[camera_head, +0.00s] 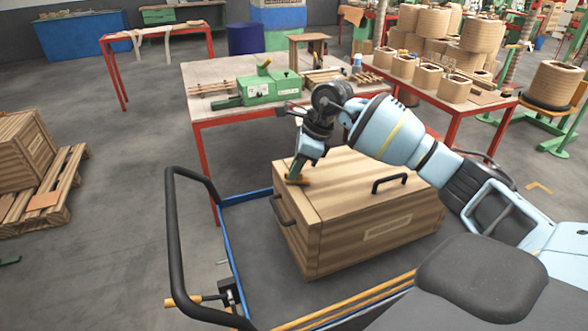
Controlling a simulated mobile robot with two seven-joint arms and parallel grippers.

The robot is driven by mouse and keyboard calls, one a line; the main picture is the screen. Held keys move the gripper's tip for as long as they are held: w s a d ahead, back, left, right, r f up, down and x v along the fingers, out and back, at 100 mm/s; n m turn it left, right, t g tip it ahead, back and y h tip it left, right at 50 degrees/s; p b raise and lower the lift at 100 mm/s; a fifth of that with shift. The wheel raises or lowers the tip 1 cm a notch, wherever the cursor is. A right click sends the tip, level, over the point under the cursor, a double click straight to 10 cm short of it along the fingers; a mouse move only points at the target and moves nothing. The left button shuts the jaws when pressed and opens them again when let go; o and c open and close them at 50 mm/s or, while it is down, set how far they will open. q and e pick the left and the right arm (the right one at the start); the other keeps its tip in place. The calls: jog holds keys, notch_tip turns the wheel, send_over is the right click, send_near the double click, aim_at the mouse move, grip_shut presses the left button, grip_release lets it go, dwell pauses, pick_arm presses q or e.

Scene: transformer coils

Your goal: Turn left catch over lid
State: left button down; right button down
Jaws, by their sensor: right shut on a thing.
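A closed wooden box stands on a cart, its flat lid (345,186) on top with a black handle (389,182) towards the right. My left gripper is not in view.
The blue-edged cart (237,196) has a black push handle (172,240) at its left. A table (228,114) with a green machine (262,90) stands close behind the box. Another table with wound coils (447,88) is at the back right.

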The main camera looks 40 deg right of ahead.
jog(key=shift+w+d+n+g+b, duration=0.15)
jog(key=shift+n+g+b, duration=0.25)
jog(key=shift+n, duration=0.8)
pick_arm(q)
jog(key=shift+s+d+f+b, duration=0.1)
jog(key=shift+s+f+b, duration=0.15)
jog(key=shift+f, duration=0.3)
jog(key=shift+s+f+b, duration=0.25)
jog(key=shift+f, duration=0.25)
pick_arm(e)
jog(key=shift+w+n+g+y, duration=0.15)
jog(key=shift+n+g+y, duration=0.25)
jog(key=shift+n, duration=0.8)
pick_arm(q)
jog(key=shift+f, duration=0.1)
pick_arm(e)
jog(key=shift+n, duration=0.3)
jog(key=c, duration=1.5)
grip_release()
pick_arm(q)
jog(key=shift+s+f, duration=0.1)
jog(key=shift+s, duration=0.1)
